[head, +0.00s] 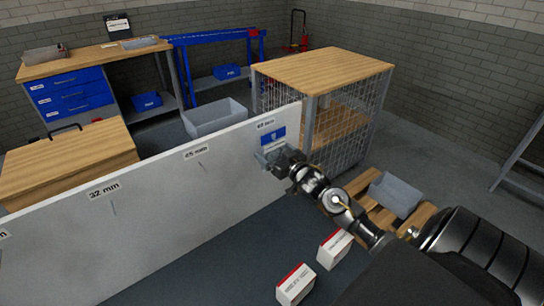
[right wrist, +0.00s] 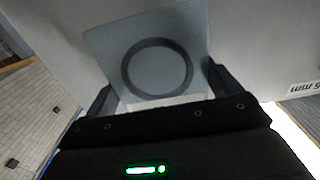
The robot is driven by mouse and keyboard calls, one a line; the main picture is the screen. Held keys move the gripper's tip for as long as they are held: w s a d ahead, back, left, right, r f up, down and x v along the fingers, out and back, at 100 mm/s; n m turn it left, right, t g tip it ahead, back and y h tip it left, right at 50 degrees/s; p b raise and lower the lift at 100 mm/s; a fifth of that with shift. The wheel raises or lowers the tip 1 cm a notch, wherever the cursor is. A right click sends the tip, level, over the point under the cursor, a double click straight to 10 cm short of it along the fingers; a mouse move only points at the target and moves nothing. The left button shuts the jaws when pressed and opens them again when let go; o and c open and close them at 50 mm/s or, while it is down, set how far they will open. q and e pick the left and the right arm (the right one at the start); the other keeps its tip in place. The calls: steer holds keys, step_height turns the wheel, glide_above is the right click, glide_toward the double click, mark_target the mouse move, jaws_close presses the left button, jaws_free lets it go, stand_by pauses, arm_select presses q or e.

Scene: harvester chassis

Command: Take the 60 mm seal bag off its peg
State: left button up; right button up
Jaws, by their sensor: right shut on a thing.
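The 60 mm seal bag (head: 273,137) shows a blue and white header near the right end of the white peg board (head: 150,200), just below a small label (head: 266,123). In the right wrist view the bag (right wrist: 110,45) is a pale, see-through pouch with a dark ring seal inside. My right gripper (head: 266,159) is at the bag's lower part, close to the board. It is shut on the bag, with a finger at each side in the right wrist view (right wrist: 160,92). I cannot see the peg or tell whether the bag still hangs on it. My left gripper is out of view.
The 32 mm label (head: 104,190) and another size label (head: 195,151) mark bare-looking pegs to the left. A wire-mesh cage cart (head: 325,65) stands behind the board. A grey bin (head: 395,194) and two white-red boxes (head: 335,248) sit below right, near my arm.

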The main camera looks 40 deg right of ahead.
steer(key=s+b, duration=0.1)
steer(key=s, duration=1.6)
steer(key=shift+s+a+b, duration=0.2)
steer(key=shift+s+b, duration=0.05)
steer(key=shift+b, duration=0.1)
steer(key=shift+f+p, duration=0.2)
steer(key=shift+p, duration=0.15)
steer(key=shift+s, duration=0.1)
steer(key=s+p, duration=0.3)
steer(key=s, duration=0.4)
steer(key=shift+s, duration=0.4)
steer(key=shift+a, duration=0.1)
